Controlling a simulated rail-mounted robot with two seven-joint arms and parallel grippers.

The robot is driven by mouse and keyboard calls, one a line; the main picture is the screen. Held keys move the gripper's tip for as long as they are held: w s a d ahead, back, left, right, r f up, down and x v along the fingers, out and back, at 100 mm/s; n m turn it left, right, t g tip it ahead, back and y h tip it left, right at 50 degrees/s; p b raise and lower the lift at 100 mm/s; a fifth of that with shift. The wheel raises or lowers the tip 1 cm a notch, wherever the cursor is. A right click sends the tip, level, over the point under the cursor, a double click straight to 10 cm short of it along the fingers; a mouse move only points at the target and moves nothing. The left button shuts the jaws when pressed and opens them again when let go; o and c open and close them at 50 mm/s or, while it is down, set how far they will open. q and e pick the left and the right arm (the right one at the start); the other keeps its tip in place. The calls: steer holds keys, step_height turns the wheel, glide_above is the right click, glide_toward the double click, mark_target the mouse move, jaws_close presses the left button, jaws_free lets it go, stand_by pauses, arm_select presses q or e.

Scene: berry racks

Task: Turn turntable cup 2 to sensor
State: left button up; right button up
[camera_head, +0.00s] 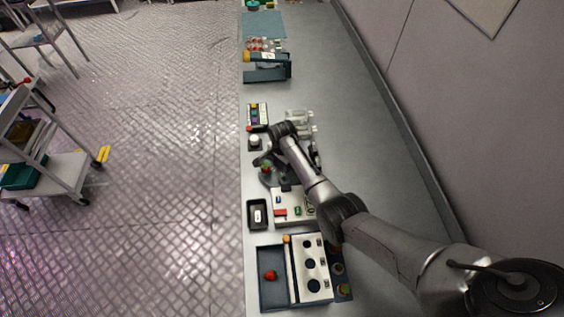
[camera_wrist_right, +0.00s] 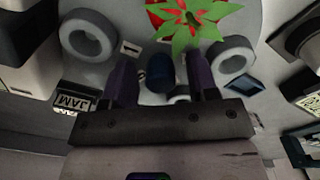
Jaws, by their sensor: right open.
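In the right wrist view, a pale grey round turntable (camera_wrist_right: 135,18) fills the upper middle. I cannot tell which cup is 2.
A JAM label (camera_wrist_right: 72,103) stands at left in the wrist view. In the head view, a black tray (camera_head: 250,215), a white panel (camera_head: 292,219) and a blue tray with a berry (camera_head: 262,292) lie nearer along the bench. A blue rack (camera_head: 268,75) stands farther off.

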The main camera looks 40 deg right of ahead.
steer(key=c, duration=0.8)
jaws_close()
